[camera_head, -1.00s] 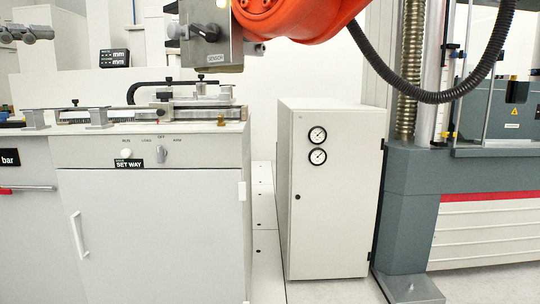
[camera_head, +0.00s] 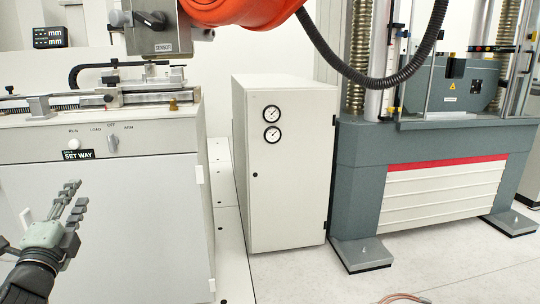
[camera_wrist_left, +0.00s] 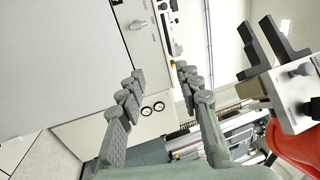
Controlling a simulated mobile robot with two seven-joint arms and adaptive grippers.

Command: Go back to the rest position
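My left gripper (camera_head: 76,194) is in the lower left of the head view, in front of the white bench cabinet (camera_head: 110,230). Its grey-green fingers point up. In the left wrist view the two fingers (camera_wrist_left: 161,70) stand apart with nothing between them, so it is open and empty. The cabinet front and its knob panel show beyond the fingers in that view. My right gripper is in neither view.
A grey sensor box (camera_head: 160,35) hangs from an orange arm (camera_head: 245,8) above the bench. A white cabinet with two gauges (camera_head: 285,180) stands mid-view. A grey testing machine (camera_head: 360,160) stands at the right. The floor (camera_head: 300,275) in front is mostly clear.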

